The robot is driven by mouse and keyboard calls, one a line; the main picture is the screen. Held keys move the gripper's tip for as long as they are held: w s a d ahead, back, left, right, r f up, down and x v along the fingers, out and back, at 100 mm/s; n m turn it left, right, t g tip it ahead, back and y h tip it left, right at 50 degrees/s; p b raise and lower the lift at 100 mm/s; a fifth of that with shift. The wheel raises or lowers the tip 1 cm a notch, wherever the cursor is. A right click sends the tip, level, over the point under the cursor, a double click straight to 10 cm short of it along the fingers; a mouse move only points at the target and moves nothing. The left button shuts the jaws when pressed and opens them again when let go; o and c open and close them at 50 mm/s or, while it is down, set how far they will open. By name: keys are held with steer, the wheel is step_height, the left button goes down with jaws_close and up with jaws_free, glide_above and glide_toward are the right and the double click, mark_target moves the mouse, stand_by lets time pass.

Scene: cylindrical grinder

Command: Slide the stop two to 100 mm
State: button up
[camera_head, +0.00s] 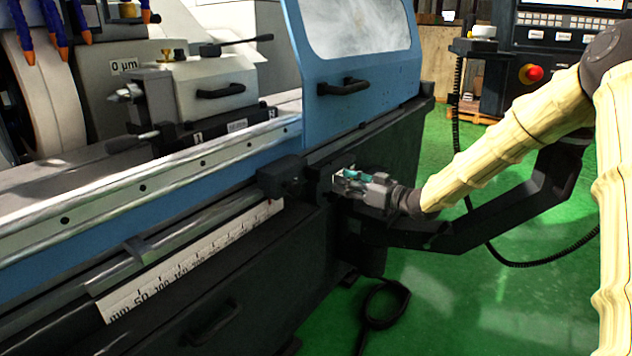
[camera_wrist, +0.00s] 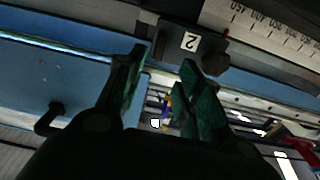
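Stop two (camera_head: 283,176) is a dark block on the rail at the front of the grinder, near the right end of the white mm scale (camera_head: 190,265). In the wrist view the stop (camera_wrist: 172,40) carries a white label with a 2 and a dark round knob (camera_wrist: 215,64). The scale also shows there (camera_wrist: 265,22). The lower numbers are at the scale's left end in the head view. My gripper (camera_head: 345,176) is to the right of the stop, apart from it. In the wrist view my gripper (camera_wrist: 161,57) has its two fingers spread, with nothing between them.
A blue door with a handle (camera_head: 343,88) stands above and behind my gripper. A dark drawer handle (camera_head: 215,322) projects below the scale. A control panel with a red button (camera_head: 530,73) is at the back right. Green floor (camera_head: 440,300) lies open at right.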

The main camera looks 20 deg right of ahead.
mark_target(320, 171)
steer(key=x, duration=0.3)
steer(key=b+x, duration=0.1)
steer(key=x, duration=0.3)
steer(key=r+x, duration=0.1)
steer(key=x, duration=0.2)
steer(key=shift+w, duration=0.35)
jaws_close()
